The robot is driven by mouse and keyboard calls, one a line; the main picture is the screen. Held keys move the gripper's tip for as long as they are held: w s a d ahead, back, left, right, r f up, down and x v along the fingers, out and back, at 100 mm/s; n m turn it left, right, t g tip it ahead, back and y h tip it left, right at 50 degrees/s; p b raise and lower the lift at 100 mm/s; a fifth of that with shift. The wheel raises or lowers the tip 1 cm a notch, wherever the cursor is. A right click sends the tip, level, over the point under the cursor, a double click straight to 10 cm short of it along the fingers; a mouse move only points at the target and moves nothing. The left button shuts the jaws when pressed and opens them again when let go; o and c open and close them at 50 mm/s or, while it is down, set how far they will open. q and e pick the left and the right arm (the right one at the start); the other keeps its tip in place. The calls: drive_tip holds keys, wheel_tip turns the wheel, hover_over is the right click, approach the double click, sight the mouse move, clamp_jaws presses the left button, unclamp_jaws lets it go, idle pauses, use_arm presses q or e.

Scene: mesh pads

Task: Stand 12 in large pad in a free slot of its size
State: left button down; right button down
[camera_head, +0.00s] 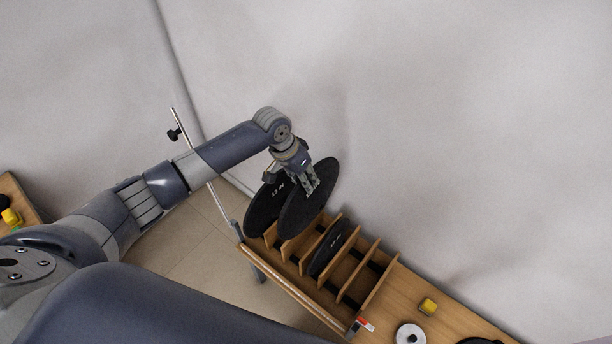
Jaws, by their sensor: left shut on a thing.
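My left gripper (311,189) is shut on a large black round pad (304,215), gripping it near its upper part. The held pad is on edge, tilted in the picture, over the left part of the wooden rack (378,285). Its lower edge overlaps the rack dividers; I cannot tell whether it touches them. Another large black pad (262,208) with a white label stands at the rack's left end, partly hidden behind the held pad and gripper. A smaller black pad (327,250) stands in a middle slot. My right gripper is not in view.
Slots to the right of the smaller pad look empty. A yellow block (428,307), a white disc (410,335) and a dark round thing (480,341) lie on the wooden table (447,325) at right. A metal stand (216,197) rises left of the rack. A wall is close behind.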

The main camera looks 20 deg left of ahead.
use_arm(q)
drive_tip(key=shift+w+r, duration=0.1)
drive_tip(key=shift+r, duration=0.1)
drive_tip(key=shift+r+p, duration=0.1)
drive_tip(key=shift+p, duration=0.3)
drive_tip(key=shift+f+b, duration=5.85)
drive_tip(key=shift+f, duration=3.65)
